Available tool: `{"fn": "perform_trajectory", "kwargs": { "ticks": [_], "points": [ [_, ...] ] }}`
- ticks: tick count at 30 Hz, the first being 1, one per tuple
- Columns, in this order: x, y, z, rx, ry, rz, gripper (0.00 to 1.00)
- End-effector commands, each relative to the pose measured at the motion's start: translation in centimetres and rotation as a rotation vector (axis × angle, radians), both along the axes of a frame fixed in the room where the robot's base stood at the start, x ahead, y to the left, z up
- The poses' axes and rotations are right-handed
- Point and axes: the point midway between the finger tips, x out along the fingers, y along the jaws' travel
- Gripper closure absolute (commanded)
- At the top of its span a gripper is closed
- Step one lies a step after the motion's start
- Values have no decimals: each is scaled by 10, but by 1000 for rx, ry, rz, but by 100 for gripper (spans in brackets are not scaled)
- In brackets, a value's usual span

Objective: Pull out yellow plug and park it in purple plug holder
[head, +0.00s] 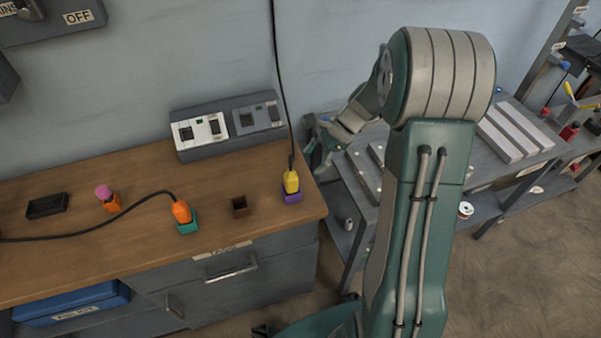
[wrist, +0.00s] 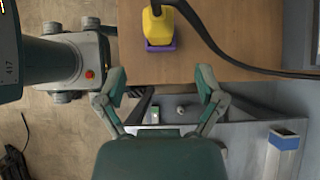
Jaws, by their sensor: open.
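The yellow plug (head: 291,182) sits upright in the purple plug holder (head: 292,197) near the right end of the wooden bench. A black cable rises from the plug along the wall. In the wrist view the yellow plug (wrist: 157,28) and the purple holder (wrist: 160,47) are at the top middle, beyond my fingertips. My gripper (head: 317,148) is open and empty, to the right of the plug and apart from it. Its two spread fingers also show in the wrist view (wrist: 161,76), with the plug lined up roughly between them.
An orange plug (head: 181,211) stands in a teal holder (head: 188,228), its cable running left. A brown square holder (head: 240,206) looks empty. An orange holder with a pink top (head: 107,199) and a black tray (head: 46,206) are farther left. A switch box (head: 228,127) stands behind.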

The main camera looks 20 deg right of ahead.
Motion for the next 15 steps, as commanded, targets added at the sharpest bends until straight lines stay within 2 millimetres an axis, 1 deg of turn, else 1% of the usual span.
{"fn": "perform_trajectory", "kwargs": {
  "ticks": [1, 3, 6, 15],
  "points": [
    [0, -6, 7, 0, -2, -1, 13],
    [1, -12, 14, 0, -2, -2, 13],
    [0, -17, 20, 0, 0, 0, 13],
    [0, -19, 23, 0, 1, 1, 13]
  ]
}}
